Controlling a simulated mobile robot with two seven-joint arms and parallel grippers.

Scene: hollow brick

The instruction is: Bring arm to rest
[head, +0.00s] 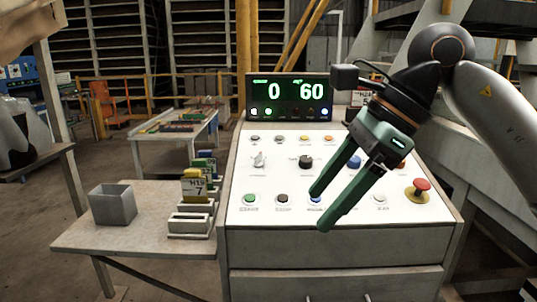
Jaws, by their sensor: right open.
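My right arm comes in from the right edge. Its gripper (324,210) is open and empty, with two dark green fingers apart and pointing down and to the left. It hangs in front of a white control panel (265,178) and hides part of its buttons. I cannot tell whether the fingertips touch the panel. My left gripper is not in view.
The panel carries several coloured buttons and a red mushroom button (421,185) on the right. A display (287,96) at its back reads 0 and 60. A grey bin (113,205) and a card rack (190,222) stand on the side table (150,240) at left.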

